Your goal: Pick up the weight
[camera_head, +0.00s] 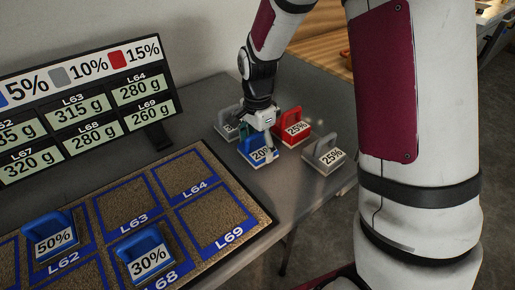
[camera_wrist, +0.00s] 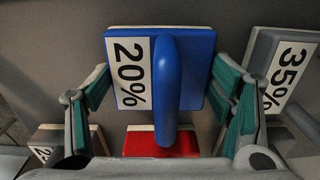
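A blue weight (camera_head: 256,151) labelled 20% stands on the grey table, with an upright handle on top. In the wrist view the blue weight (camera_wrist: 202,50) fills the middle, with its handle running up the picture between my fingers. My gripper (camera_head: 262,132) is right above it, pointing down. In the wrist view my gripper (camera_wrist: 165,105) is open, its green-padded fingers on either side of the handle and apart from it. I cannot tell exactly how high the fingertips are above the block.
A red weight (camera_head: 293,128), a grey weight (camera_head: 325,155) and another grey weight (camera_head: 227,124) stand close around. A board with brown squares (camera_head: 124,204) holds two blue weights, 50% (camera_head: 52,239) and 30% (camera_head: 146,256). A sign (camera_head: 84,105) stands behind it.

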